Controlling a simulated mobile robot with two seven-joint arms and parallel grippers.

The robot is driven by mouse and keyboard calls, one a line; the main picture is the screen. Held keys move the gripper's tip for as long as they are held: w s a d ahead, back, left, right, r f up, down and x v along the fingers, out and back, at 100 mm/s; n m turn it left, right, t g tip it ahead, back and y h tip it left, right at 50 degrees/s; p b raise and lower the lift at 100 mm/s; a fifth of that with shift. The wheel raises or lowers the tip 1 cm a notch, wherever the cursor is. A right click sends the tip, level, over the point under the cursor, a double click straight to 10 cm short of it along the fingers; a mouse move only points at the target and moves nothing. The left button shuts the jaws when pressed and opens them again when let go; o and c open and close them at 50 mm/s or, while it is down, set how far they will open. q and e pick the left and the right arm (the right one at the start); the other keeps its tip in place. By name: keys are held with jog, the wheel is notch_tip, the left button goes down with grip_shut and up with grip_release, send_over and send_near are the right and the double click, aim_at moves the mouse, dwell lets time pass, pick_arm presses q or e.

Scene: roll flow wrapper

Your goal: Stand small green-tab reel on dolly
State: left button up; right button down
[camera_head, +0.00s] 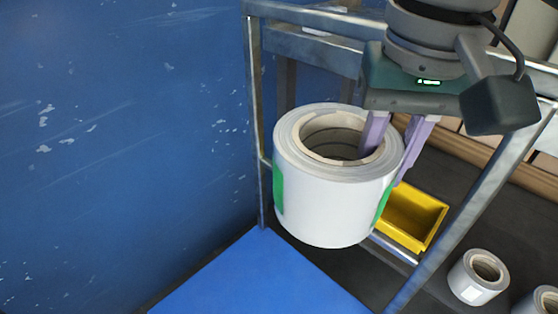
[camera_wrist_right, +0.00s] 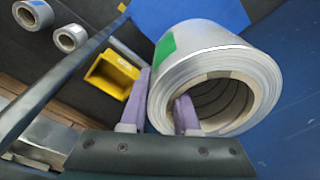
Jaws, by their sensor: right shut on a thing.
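A white reel (camera_head: 325,205) with green tabs hangs in my right gripper (camera_head: 390,150). One finger is inside the reel's core and the other is outside its wall, so the jaws are shut on the wall. The reel's axis is near upright, slightly tilted. In the right wrist view the reel (camera_wrist_right: 205,45) shows a green tab and its open core, with the right gripper (camera_wrist_right: 160,105) clamped on its edge. A blue flat surface (camera_head: 255,280), possibly the dolly's deck, lies below the reel in the head view. It also shows in the right wrist view (camera_wrist_right: 190,15). My left gripper is not in view.
A metal frame (camera_head: 254,120) stands behind and right of the reel. A yellow bin (camera_head: 425,215) sits beyond it. Smaller white reels (camera_head: 478,277) are on the dark floor at right. A scuffed blue panel (camera_head: 120,130) fills the left.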

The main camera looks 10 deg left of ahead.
jog(key=s+f+b, duration=0.2)
jog(key=f+b, duration=0.9)
jog(key=f, duration=0.6)
jog(key=s+a+f+b, duration=0.1)
jog(key=s+f+b, duration=0.2)
jog(key=f+b, duration=0.8)
jog(key=s+a+f+b, duration=0.1)
jog(key=f+b, duration=1)
jog(key=f, duration=1.2)
jog(key=shift+s+f, duration=0.4)
jog(key=shift+s, duration=0.3)
jog(key=shift+r, duration=0.15)
jog(key=c, duration=1.1)
grip_release()
jog(key=shift+f, duration=0.2)
jog(key=o, duration=0.5)
jog(key=shift+c, duration=0.2)
